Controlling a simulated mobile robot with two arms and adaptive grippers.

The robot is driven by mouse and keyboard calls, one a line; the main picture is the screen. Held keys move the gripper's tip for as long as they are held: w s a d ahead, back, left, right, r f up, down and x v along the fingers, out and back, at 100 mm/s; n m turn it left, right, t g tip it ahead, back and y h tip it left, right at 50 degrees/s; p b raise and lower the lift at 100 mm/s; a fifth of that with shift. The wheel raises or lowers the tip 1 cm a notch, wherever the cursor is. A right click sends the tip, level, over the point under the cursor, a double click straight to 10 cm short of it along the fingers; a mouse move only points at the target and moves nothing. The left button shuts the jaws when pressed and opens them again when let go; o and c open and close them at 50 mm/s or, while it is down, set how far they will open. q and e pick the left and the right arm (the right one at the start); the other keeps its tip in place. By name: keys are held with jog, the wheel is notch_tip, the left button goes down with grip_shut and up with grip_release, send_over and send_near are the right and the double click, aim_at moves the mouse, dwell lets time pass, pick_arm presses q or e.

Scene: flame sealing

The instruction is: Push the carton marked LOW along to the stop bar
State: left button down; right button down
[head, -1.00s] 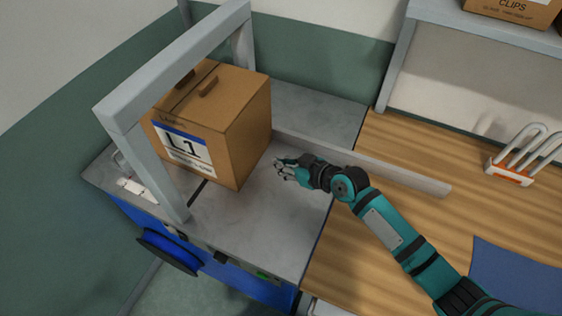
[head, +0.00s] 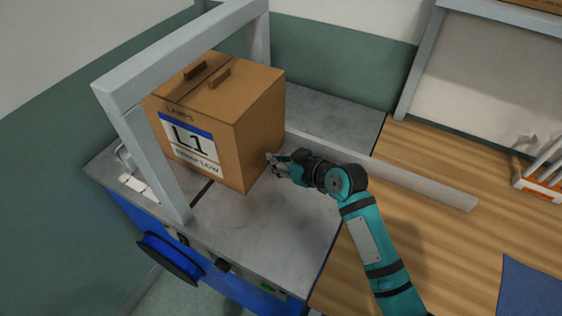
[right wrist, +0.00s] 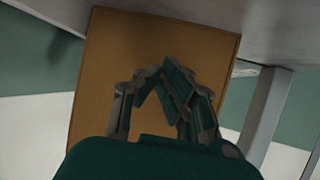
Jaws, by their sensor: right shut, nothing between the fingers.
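The brown carton (head: 260,125) has a white and blue label reading L1, with LOW legible in its lower strip. It stands upright on the grey machine bed (head: 300,210), partly hidden behind the grey arch frame. My right gripper (head: 270,161) is shut and empty, low at the carton's right face; I cannot tell whether it touches. In the right wrist view the shut fingers (right wrist: 164,68) lie in front of the carton's plain brown face (right wrist: 100,75). My left gripper is not in view. I cannot identify the stop bar with certainty.
The grey arch (head: 180,50) spans the bed, with its front post beside the carton. A long grey rail (head: 410,184) runs from behind the carton onto the wooden table (head: 440,160). A white rack (head: 542,180) stands at right.

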aim_at(260, 154)
jog(key=shift+w+a, duration=0.35)
jog(key=shift+a, duration=0.35)
jog(key=shift+w+a, duration=0.35)
jog(key=shift+a, duration=0.3)
jog(key=shift+w+a, duration=0.35)
jog(key=shift+a, duration=0.35)
jog(key=shift+s+d, duration=0.2)
jog(key=shift+d, duration=0.25)
jog(key=shift+s+d+p, duration=0.25)
jog(key=shift+s+d, duration=0.15)
jog(key=shift+d, duration=0.4)
jog(key=shift+s+d+p, duration=0.2)
jog(key=shift+s+d, duration=0.15)
jog(key=shift+d, duration=0.4)
jog(key=shift+s+d+p, duration=0.25)
jog(key=shift+s+d, duration=0.15)
jog(key=shift+d, duration=0.4)
jog(key=shift+a+f, duration=0.1)
